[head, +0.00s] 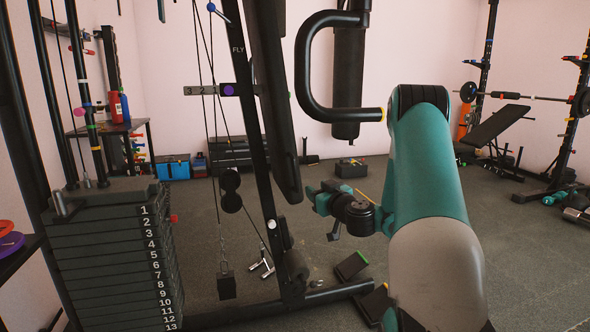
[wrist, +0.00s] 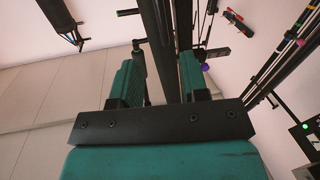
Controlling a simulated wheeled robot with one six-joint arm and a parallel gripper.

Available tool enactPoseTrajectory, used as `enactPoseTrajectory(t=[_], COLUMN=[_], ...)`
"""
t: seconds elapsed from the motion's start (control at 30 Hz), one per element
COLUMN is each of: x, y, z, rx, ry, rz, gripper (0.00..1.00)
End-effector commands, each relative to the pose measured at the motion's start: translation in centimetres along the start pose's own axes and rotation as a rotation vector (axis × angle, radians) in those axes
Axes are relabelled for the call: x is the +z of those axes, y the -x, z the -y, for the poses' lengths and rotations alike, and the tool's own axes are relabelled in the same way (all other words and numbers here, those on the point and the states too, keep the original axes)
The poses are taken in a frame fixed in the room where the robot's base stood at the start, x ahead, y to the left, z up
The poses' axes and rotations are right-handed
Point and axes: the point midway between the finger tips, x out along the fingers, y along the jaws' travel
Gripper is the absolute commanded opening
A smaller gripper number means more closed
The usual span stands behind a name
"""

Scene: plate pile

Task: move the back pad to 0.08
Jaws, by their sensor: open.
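The back pad (head: 273,95) is a long black pad standing nearly upright, leaning slightly, beside the machine's black post (head: 252,130) marked FLY. A small plate with numbers (head: 204,90) and a purple knob (head: 229,90) sits left of the post; the knob also shows in the wrist view (wrist: 205,67). My gripper (head: 316,196) is low, just right of the pad's lower end. In the wrist view my gripper's teal fingers (wrist: 160,65) are open, with dark uprights of the machine beyond the gap. I cannot tell whether a finger touches anything.
A numbered weight stack (head: 110,250) stands at the left. A padded, bent black handle (head: 305,75) hangs right of the pad, close to my arm. Black blocks (head: 351,266) lie on the floor near the machine's base. A bench (head: 497,126) and barbell rack stand right, with open floor before them.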

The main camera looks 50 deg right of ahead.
Motion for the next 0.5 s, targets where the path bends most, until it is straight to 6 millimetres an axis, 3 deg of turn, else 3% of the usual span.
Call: enactPoseTrajectory(t=[0.03, 0.2, 0.5], x=[-0.8, -0.8, -0.4], y=[-0.6, -2.4, -9.3], z=[-0.1, 0.0, 0.1], rx=[-0.002, -0.003, -0.004], ry=[-0.001, -0.001, 0.005], rz=[0.001, 0.002, -0.002], gripper=[0.41, 0.41, 0.41])
